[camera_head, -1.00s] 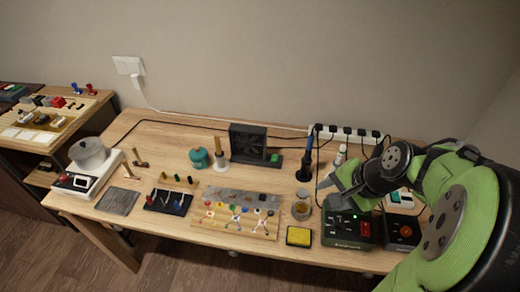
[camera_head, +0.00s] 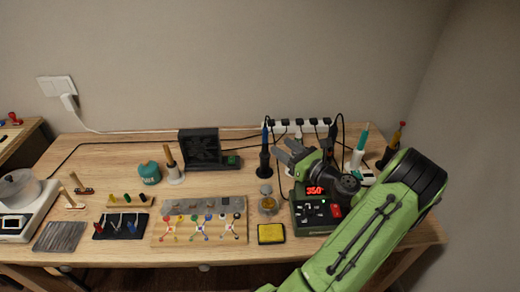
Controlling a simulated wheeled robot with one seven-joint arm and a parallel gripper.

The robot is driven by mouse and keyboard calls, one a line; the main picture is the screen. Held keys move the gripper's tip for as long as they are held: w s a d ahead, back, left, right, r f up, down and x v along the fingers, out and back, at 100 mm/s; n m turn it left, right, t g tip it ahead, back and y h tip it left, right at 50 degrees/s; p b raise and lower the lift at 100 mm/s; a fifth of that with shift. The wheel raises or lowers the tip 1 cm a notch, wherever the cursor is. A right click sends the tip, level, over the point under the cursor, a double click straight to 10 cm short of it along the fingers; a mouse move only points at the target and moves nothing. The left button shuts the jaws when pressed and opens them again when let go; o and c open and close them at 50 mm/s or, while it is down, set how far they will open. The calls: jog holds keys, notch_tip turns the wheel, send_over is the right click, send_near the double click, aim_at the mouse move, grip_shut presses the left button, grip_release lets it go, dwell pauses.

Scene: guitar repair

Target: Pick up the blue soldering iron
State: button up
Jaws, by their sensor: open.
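The blue soldering iron (camera_head: 265,137) stands upright in a dark holder (camera_head: 265,168) at the back of the workbench, left of my gripper. Its blue handle is narrow and points up. My gripper (camera_head: 285,151) is open and empty, with its fingers pointing left toward the iron. It is just to the right of the iron and holder, above the bench. I cannot tell the exact gap in depth between fingers and iron.
A soldering station (camera_head: 314,212) with a red display stands under my gripper. A power strip (camera_head: 298,127) with several plugs and cables is behind. A glass jar (camera_head: 267,204), yellow sponge (camera_head: 271,234) and black fan unit (camera_head: 203,149) stand nearby. A teal-tipped tool (camera_head: 359,147) is at right.

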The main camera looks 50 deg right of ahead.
aim_at(267, 136)
jog(key=w, duration=0.3)
jog(key=w+d+b, duration=0.1)
jog(key=w, duration=0.2)
jog(key=w+b, duration=0.1)
jog(key=w, duration=0.1)
jog(key=shift+w+d, duration=0.3)
jog(key=shift+w, duration=0.1)
jog(key=shift+r, duration=0.1)
grip_shut()
